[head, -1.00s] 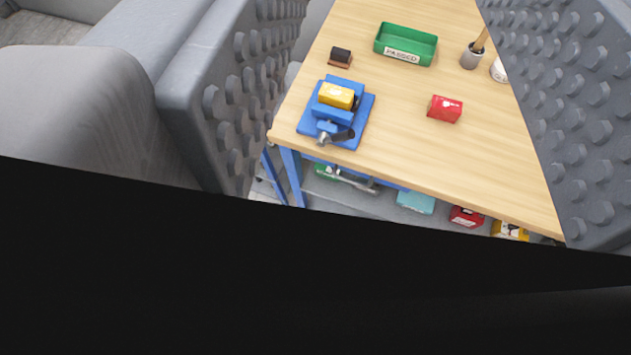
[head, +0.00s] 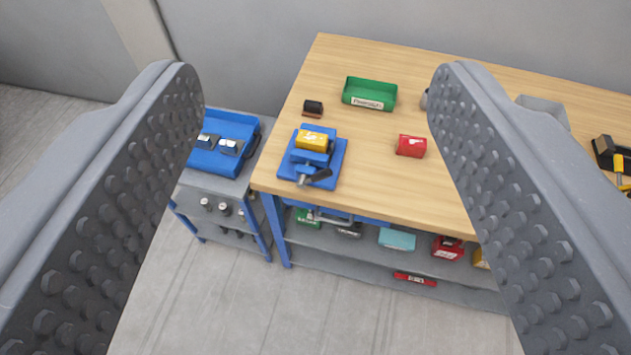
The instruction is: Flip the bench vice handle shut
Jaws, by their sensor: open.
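The blue bench vice (head: 313,158) stands near the left front corner of the wooden workbench (head: 390,187). A yellow block (head: 313,141) sits at the top of the vice, seemingly between its jaws. The vice handle (head: 317,177) is a dark lever at the vice's front, sticking out to the right and slightly up. My gripper (head: 315,85) is open and empty, with its two grey studded fingers wide apart at the left and right of the picture. The vice shows between the fingers, further away; nothing touches it.
A green tray (head: 369,94), a small dark brush-like block (head: 313,108) and a red block (head: 411,146) are on the bench. A lower cart with a blue tray (head: 222,143) stands left of it. Shelves below hold several items. The floor (head: 240,300) in front is clear.

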